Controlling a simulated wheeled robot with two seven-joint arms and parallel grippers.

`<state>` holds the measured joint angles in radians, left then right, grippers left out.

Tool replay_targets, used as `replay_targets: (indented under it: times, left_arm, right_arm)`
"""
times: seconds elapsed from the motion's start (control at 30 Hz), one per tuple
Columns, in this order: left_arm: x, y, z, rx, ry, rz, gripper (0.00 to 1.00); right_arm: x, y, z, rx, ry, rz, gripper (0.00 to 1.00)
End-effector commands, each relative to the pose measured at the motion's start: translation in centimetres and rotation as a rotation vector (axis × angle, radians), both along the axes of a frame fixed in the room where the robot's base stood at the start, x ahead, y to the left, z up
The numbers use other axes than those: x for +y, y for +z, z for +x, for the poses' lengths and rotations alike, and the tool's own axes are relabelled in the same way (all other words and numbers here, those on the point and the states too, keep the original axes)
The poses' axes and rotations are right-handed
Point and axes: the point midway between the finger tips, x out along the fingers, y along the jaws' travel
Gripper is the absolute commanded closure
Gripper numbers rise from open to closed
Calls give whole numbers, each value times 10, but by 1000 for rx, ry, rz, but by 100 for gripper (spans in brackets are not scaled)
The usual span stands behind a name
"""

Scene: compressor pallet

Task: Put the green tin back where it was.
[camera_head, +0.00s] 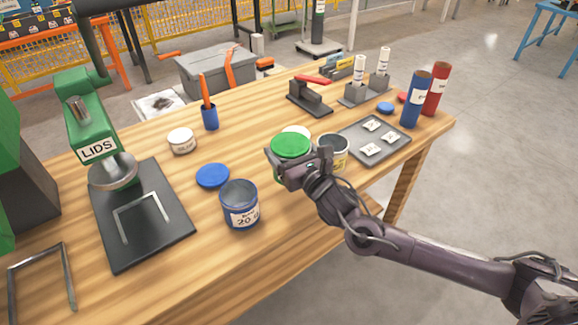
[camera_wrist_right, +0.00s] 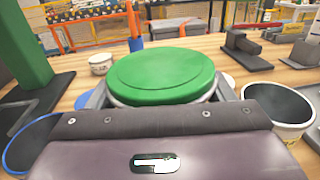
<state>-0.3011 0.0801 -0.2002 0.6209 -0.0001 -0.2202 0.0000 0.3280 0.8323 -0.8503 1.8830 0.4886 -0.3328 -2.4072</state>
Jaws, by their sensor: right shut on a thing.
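The green tin (camera_head: 291,144) is in my right gripper (camera_head: 289,160), its round green lid facing up. The lid also shows large in the right wrist view (camera_wrist_right: 162,74), with a pale rim under it between the two fingers. The tin's lower side is mostly hidden by the gripper, and I cannot tell whether it touches the table. My right gripper is shut on it, over the middle of the workbench. My left gripper is not in view.
An open blue tin (camera_head: 240,208) and blue lid (camera_head: 213,176) are left.

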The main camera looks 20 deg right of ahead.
Motion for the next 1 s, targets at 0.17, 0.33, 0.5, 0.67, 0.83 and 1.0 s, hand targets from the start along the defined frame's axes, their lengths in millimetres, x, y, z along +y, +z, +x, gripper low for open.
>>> replay_targets:
  times: [0.17, 0.33, 0.5, 0.67, 0.83, 1.0]
  left_arm:
    - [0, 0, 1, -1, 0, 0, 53]
    - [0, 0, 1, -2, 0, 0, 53]
    - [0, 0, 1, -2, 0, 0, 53]
    - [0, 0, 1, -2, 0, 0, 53]
    - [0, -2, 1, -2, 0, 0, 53]
    - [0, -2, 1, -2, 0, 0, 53]
  right_arm:
    - [0, -15, 0, -2, 0, 1, 52]
    - [0, -41, 0, 1, -1, 1, 52]
    - [0, -55, 0, -3, 0, 2, 52]
    - [0, -56, 0, -3, 0, 1, 52]
    - [0, -59, 0, -2, 0, 0, 52]
    - [0, -59, 0, -1, 0, 0, 7]
